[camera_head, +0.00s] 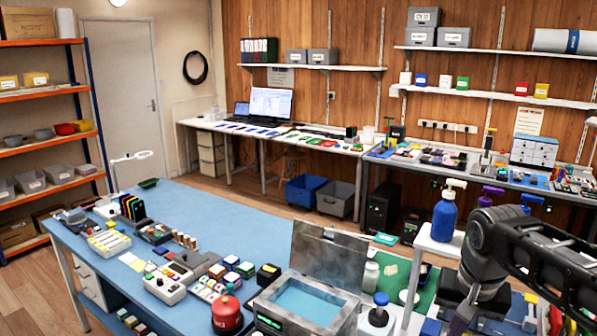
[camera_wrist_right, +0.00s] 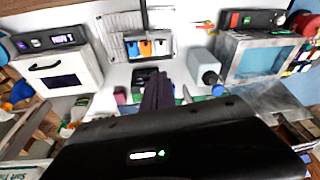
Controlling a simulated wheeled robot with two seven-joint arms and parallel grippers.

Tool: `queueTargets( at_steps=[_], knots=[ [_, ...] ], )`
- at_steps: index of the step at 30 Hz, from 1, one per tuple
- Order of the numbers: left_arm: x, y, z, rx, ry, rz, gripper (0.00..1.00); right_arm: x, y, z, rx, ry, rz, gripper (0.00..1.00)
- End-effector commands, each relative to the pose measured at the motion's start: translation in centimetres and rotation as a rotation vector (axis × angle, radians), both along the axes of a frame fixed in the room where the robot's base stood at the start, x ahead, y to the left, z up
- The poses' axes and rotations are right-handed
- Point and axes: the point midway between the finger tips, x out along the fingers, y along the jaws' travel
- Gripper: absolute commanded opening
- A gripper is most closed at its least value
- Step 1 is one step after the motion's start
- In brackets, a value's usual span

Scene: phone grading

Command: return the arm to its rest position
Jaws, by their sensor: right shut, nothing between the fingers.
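My right arm (camera_head: 540,265) comes in from the right in the head view, with its wrist bent down over the right end of the benches. My right gripper (camera_wrist_right: 157,80) shows in the wrist view as dark fingers closed together, with nothing held between them. It is above a pale work surface, apart from the things below. In the head view the fingertips are hard to make out against the dark wrist and the clutter. My left arm and gripper are not in view.
A blue bottle (camera_head: 444,214) with a pump stands on a white stand just left of my right arm. A steel bath (camera_head: 310,300) with a raised lid stands on the blue bench (camera_head: 215,220). In the wrist view a white box (camera_wrist_right: 62,70) stands left of the fingers.

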Motion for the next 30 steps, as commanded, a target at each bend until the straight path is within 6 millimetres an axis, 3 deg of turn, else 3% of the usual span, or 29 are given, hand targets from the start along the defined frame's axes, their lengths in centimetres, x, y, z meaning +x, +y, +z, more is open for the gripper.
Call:
queueTargets(
  at_steps=[5, 8, 11, 14, 17, 21, 25, 27, 30],
  knots=[
    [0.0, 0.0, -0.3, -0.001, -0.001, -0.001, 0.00, 1.9, 3.2, -6.7, 0.058, 0.025, 0.097, 0.00],
    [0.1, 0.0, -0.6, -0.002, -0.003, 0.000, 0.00, 2.7, 5.9, -11.8, 0.106, 0.039, 0.162, 0.00],
    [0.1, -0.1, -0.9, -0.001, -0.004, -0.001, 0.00, 2.5, 9.5, -18.6, 0.174, 0.057, 0.235, 0.00],
    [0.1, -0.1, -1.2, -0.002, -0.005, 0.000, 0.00, 1.0, 13.6, -25.8, 0.249, 0.073, 0.296, 0.00],
    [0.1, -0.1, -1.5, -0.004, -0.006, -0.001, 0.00, -2.1, 17.4, -32.6, 0.315, 0.087, 0.335, 0.00],
    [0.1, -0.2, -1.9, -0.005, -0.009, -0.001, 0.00, -8.6, 21.7, -40.6, 0.377, 0.111, 0.361, 0.00],
    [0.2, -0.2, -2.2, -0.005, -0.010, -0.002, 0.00, -14.7, 23.8, -45.2, 0.389, 0.129, 0.367, 0.00],
    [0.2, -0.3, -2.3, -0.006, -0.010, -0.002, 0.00, -17.2, 24.2, -46.5, 0.383, 0.136, 0.368, 0.00],
    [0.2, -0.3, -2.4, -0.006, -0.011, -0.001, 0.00, -19.3, 24.4, -47.5, 0.374, 0.141, 0.371, 0.00]
  ],
)
